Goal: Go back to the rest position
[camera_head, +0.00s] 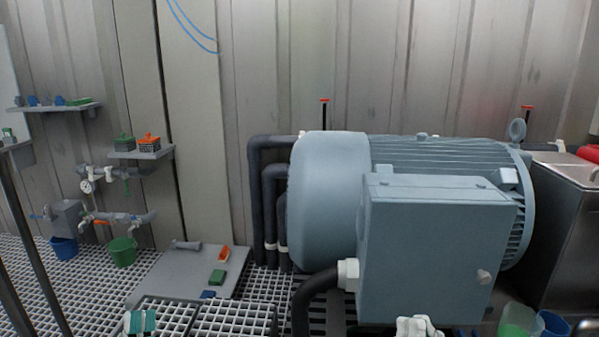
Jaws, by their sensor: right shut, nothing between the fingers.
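My right gripper (418,327) shows as a white shape at the bottom edge, in front of the blue-grey motor's box. It is shut and empty, and its lower part is cut off by the frame. A white and teal part (140,322) at the bottom left looks like my left gripper, over the floor grating. It is cut off too, and I cannot tell whether its jaws are open or shut.
A large blue-grey motor (330,190) with black pipes fills the middle and right. A grey plate (180,270) with green and orange blocks lies left of it. A green bucket (122,252) and a blue bucket (63,248) are below wall piping. A steel cabinet (560,235) stands right.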

